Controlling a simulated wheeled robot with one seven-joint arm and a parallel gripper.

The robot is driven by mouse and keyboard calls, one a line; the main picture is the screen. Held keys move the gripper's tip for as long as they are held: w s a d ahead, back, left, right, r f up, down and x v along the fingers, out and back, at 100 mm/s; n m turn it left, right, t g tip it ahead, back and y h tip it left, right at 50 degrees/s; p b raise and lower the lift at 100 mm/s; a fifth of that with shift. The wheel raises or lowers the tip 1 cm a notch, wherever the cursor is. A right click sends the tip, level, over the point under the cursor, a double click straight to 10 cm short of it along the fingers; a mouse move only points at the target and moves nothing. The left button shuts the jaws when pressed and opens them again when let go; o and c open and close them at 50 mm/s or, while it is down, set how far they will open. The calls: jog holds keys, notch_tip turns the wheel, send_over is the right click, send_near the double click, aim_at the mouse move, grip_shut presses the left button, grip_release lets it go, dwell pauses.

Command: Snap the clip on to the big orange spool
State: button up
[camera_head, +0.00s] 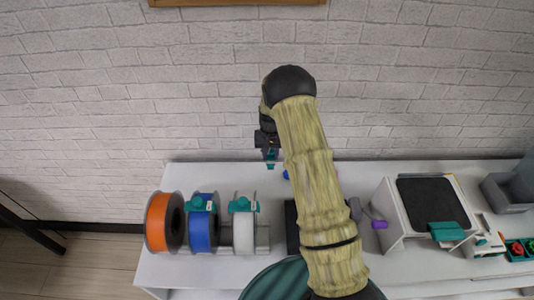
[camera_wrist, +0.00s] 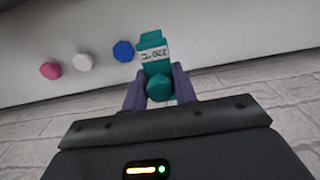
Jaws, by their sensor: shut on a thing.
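The big orange spool (camera_head: 158,222) stands at the left end of the row of spools on the white table, with no clip visible on its rim. My gripper (camera_head: 270,155) is raised above the back of the table, right of the spools. It is shut on a teal clip (camera_head: 271,164). In the wrist view the clip (camera_wrist: 155,60) sits between the two fingers of my gripper (camera_wrist: 160,88), its knob toward the palm, with a white label reading "220 °C" upside down.
A blue spool (camera_head: 202,228) and a white spool (camera_head: 244,232) stand right of the orange one, each with a teal clip on top. A white machine (camera_head: 391,215) stands at right. In the wrist view, blue (camera_wrist: 123,50), white (camera_wrist: 82,62) and pink (camera_wrist: 50,70) knobs line the table's back.

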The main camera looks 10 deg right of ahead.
jog(key=s+n, duration=0.2)
jog(key=s, duration=1.1)
jog(key=shift+r, duration=0.25)
jog(key=shift+s+a, duration=0.1)
jog(key=shift+s, duration=0.05)
